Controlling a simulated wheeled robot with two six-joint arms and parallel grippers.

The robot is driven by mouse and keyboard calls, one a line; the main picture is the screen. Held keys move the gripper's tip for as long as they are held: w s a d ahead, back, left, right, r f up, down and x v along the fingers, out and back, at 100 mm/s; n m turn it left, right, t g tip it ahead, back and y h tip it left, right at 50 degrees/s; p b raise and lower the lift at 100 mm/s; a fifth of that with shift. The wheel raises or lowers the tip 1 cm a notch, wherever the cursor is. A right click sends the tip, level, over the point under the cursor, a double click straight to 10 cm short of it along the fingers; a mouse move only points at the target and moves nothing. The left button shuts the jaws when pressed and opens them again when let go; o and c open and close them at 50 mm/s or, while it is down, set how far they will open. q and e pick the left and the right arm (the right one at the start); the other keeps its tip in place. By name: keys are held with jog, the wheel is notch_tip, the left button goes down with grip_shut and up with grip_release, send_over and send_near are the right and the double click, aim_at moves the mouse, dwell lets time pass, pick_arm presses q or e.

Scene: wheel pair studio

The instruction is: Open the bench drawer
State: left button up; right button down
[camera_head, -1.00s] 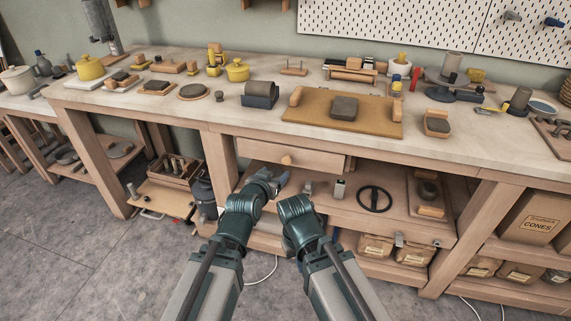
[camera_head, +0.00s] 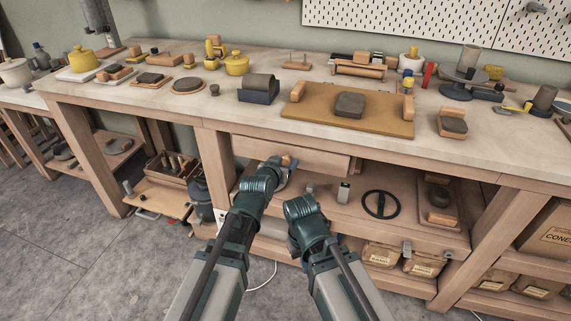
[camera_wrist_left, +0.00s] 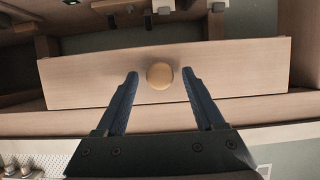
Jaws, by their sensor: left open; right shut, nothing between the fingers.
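The bench drawer (camera_head: 325,163) is a pale wooden front under the bench top, and it also shows in the left wrist view (camera_wrist_left: 90,80). Its round wooden knob (camera_wrist_left: 160,75) is in the middle of the front. My left gripper (camera_head: 282,166) is at the knob in the head view. In the left wrist view the open left gripper (camera_wrist_left: 160,85) has one finger on each side of the knob, with a gap on both sides. My right arm reaches below the drawer; the right gripper's fingers are hidden behind its own wrist in the head view.
The bench top (camera_head: 215,120) carries a tan board (camera_head: 300,120) with a dark block and several pots and tools. A lower shelf (camera_head: 345,215) holds a black wheel (camera_head: 381,204) and a small wooden tray. A bench leg (camera_head: 215,170) stands left of the drawer.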

pick_arm(q)
grip_shut()
dwell(0.3)
dwell(1.1)
